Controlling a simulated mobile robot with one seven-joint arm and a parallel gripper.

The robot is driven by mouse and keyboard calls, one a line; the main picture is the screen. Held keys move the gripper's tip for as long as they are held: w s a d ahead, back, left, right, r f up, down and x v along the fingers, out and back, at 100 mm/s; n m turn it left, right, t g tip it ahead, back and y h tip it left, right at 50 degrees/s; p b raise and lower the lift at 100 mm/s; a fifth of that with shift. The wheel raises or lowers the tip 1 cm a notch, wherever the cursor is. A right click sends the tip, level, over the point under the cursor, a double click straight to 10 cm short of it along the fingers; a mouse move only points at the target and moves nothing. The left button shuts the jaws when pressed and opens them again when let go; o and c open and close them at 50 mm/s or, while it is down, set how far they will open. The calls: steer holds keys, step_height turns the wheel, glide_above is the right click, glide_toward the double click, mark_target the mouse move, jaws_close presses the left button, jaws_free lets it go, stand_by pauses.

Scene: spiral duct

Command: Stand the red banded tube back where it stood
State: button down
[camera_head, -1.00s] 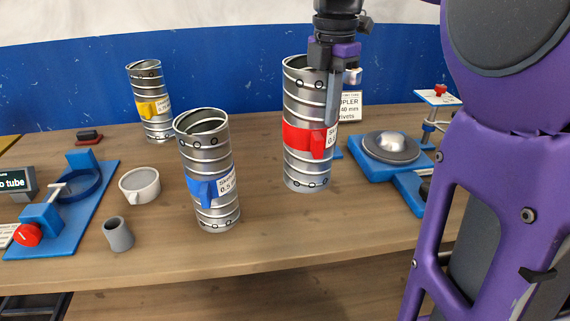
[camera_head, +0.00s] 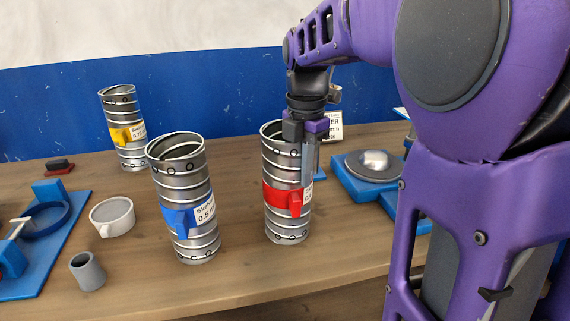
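The red banded tube (camera_head: 286,222) is a metal spiral tube with a red band and a label, upright at the middle of the view. My gripper (camera_head: 308,150) points down over its right rim. One finger lies against the outside of the tube's right wall; the other is hidden. The gripper appears shut on the tube's wall. The tube's lower end is over the wooden bench; I cannot tell whether it touches it. The blue banded tube (camera_head: 185,240) stands to its left, a gap apart. The yellow banded tube (camera_head: 130,155) stands farther back left.
A white cup (camera_head: 112,217), a grey cup (camera_head: 87,271) and a blue fixture (camera_head: 38,260) are at left. A blue device with a silver dome (camera_head: 372,162) and a sign (camera_head: 333,127) are behind at right. Bench (camera_head: 240,285) in front of the tubes is clear.

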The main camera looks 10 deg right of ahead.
steer(key=c, duration=1.5)
jaws_free()
steer(key=shift+f, duration=0.1)
steer(key=o, duration=0.4)
steer(key=shift+o, duration=0.2)
step_height(320, 180, up, 12)
steer(key=p, duration=0.2)
steer(key=shift+r+p, duration=0.2)
steer(key=shift+p, duration=0.2)
steer(key=shift+d+f, duration=0.1)
